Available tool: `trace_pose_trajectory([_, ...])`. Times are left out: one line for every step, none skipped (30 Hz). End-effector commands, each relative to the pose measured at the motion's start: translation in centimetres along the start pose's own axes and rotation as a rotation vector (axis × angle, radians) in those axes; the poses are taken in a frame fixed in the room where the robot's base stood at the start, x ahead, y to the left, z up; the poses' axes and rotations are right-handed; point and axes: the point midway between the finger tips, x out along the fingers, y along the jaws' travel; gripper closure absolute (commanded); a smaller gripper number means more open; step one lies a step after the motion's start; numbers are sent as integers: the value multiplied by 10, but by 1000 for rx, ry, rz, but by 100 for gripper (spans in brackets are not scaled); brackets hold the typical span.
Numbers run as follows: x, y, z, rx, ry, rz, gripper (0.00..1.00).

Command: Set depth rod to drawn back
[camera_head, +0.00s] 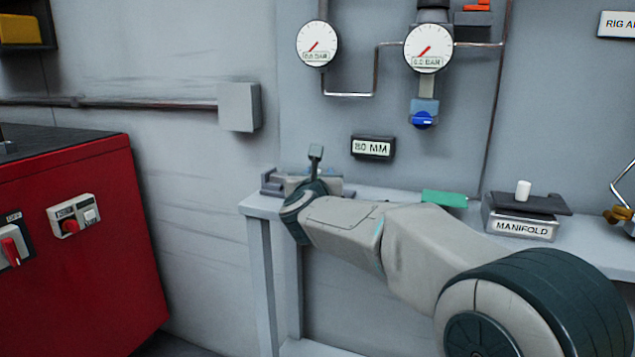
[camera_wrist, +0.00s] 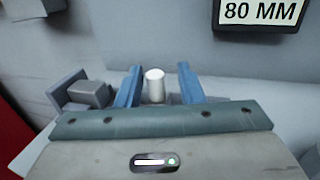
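A white cylindrical knob (camera_wrist: 155,87), likely the depth rod's handle, stands upright in the middle of the wrist view. My gripper (camera_wrist: 160,67) is open, with one blue finger on each side of the knob and a visible gap on both sides. Whether the fingers reach down far enough around it is unclear. A grey block and bracket (camera_wrist: 86,94) lie left of the fingers. In the head view my arm hides the knob; part of the grey fixture (camera_head: 270,184) shows at the bench's left end. A readout (camera_head: 373,148) above reads 80 MM.
The pale bench (camera_head: 262,207) runs along the wall. A green block (camera_head: 444,198) and the manifold box (camera_head: 520,226) with a white knob stand to the right. Two gauges (camera_head: 317,43) (camera_head: 428,47) hang above. A red cabinet (camera_head: 90,260) stands at left.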

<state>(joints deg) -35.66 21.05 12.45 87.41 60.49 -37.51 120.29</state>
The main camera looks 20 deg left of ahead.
Motion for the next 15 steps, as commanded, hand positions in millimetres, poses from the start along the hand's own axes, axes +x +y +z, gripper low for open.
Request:
trace_pose_trajectory([-4, 0, 1, 0, -1, 1, 66])
trace_pose_trajectory([-8, 0, 1, 1, -2, 1, 66])
trace_pose_trajectory([-12, 0, 1, 0, -1, 0, 66])
trace_pose_trajectory([-17, 0, 1, 0, -1, 1, 66])
trace_pose_trajectory([-22, 0, 1, 0, -2, 1, 66])
trace_pose_trajectory([-30, 0, 1, -1, -1, 1, 66])
trace_pose_trajectory([-36, 0, 1, -1, -2, 1, 66])
trace_pose_trajectory([-43, 0, 1, -1, -2, 1, 66])
trace_pose_trajectory([-52, -1, 1, -1, -2, 1, 66])
trace_pose_trajectory([-58, -1, 1, -2, -1, 0, 66])
trace_pose_trajectory([-65, -1, 2, -1, -2, -1, 66])
trace_pose_trajectory([-74, -1, 1, -1, -2, -1, 66])
trace_pose_trajectory([-81, -1, 1, -1, -2, 0, 66])
trace_pose_trajectory([-87, -1, 1, -1, -1, 0, 66])
trace_pose_trajectory([-95, -1, 1, 0, -2, -2, 66])
